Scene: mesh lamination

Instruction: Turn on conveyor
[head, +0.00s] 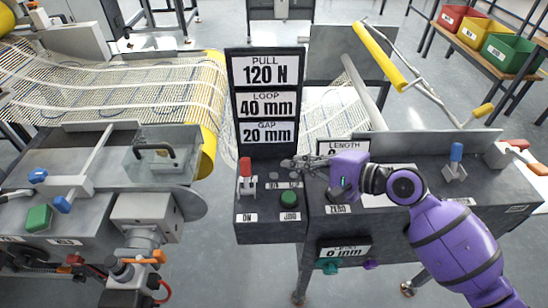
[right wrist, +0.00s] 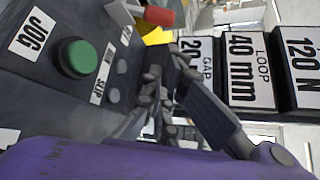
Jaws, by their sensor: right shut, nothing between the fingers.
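A dark control panel (head: 262,229) stands in the middle of the head view. It carries a red-tipped lever (head: 245,168) on a white mount and a green button (head: 289,198) labelled JOG. In the right wrist view the green button (right wrist: 76,57) is at the left, and the red lever tip (right wrist: 160,16) is at the top. My right gripper (head: 290,163), on a purple arm, is shut and empty. It is above the panel's back part, right of the lever and behind the green button. Its fingers (right wrist: 152,92) also show in the right wrist view. My left gripper is not identifiable.
A sign (head: 267,98) reading 120 N, 40 mm and 20 mm rises behind the panel. White mesh (head: 120,90) lies at left over a yellow roller (head: 208,153). A dark bench (head: 400,225) with levers adjoins at right. Coloured bins (head: 485,35) stand at upper right.

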